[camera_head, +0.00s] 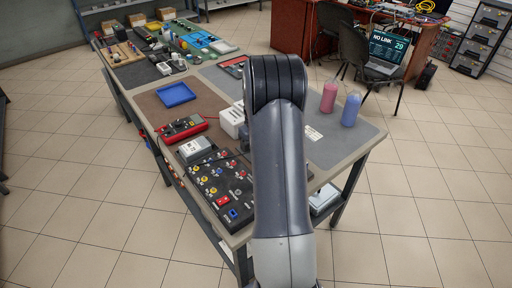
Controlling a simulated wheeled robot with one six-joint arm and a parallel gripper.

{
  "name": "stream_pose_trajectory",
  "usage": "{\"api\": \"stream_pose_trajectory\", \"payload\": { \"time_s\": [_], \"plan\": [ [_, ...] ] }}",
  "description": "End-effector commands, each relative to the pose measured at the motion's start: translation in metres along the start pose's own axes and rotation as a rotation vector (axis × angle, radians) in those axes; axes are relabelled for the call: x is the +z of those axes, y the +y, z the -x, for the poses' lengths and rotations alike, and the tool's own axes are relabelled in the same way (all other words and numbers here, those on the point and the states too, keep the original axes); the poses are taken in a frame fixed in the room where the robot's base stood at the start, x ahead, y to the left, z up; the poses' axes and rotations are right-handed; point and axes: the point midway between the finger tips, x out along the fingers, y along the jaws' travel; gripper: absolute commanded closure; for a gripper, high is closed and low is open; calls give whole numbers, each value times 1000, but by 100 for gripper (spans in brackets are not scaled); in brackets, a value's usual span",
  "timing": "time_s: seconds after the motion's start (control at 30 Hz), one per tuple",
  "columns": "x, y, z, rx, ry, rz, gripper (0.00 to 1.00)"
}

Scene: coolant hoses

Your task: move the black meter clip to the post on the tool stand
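My arm (278,150) rises through the middle of the head view and covers part of the bench. My gripper does not show; the arm hides that area. A red multimeter (183,129) lies on the bench left of my arm. A black panel (222,187) with red, yellow and blue sockets or knobs is at the near end of the bench. I cannot make out the black meter clip at this size. I cannot pick out the tool stand or its post with certainty; a white slotted block (232,121) stands just left of my arm.
A grey box (195,149) sits between multimeter and panel. A blue tray (176,95) lies farther back. A second bench with tools, a chair (355,50) and a laptop (386,50) are behind. Floor at right is clear.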

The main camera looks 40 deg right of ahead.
Motion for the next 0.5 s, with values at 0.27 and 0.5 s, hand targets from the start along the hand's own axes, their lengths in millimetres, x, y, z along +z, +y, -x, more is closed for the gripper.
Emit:
{"api": "stream_pose_trajectory", "payload": {
  "time_s": [0.27,0.5],
  "plan": [
    [0,0,-4,0,0,0,100],
    [0,0,-4,0,0,0,100]
  ]
}}
